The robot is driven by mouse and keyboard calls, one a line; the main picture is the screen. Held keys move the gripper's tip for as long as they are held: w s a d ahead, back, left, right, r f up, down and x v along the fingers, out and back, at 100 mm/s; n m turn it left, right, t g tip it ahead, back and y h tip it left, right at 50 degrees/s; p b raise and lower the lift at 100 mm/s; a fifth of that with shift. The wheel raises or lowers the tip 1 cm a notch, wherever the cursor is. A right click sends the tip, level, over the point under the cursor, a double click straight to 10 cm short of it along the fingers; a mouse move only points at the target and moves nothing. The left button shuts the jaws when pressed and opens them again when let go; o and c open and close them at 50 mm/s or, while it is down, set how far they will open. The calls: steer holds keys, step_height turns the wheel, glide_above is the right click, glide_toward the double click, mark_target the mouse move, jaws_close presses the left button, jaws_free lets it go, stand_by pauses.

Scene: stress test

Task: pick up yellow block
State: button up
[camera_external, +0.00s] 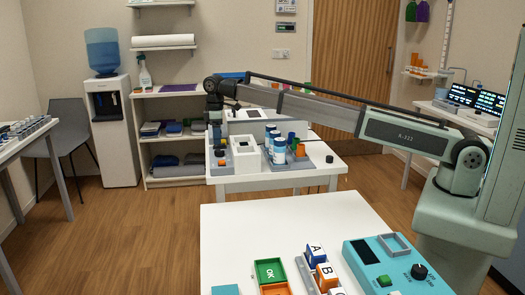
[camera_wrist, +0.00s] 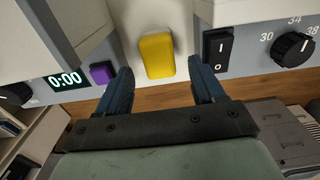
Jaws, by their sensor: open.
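The yellow block (camera_wrist: 157,55) lies on a white surface in the wrist view, between two white machines. My gripper (camera_wrist: 160,66) is open, with one dark blue finger on each side of the block. Clear gaps show between the block and both fingers, and nothing is held. I cannot tell how far the fingertips are above the surface. In the external view my arm reaches across to the far white table (camera_external: 310,165). I cannot make out the yellow block there.
A machine with a 0:00 display (camera_wrist: 66,80) and purple button (camera_wrist: 102,74) stands close on the left. Another with a black switch (camera_wrist: 216,45) and dial (camera_wrist: 293,47) stands close on the right. In the external view, white-and-blue bottles (camera_external: 279,150) stand on the far table.

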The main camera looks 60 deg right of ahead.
steer(key=shift+f, duration=1.3)
steer(key=c, duration=1)
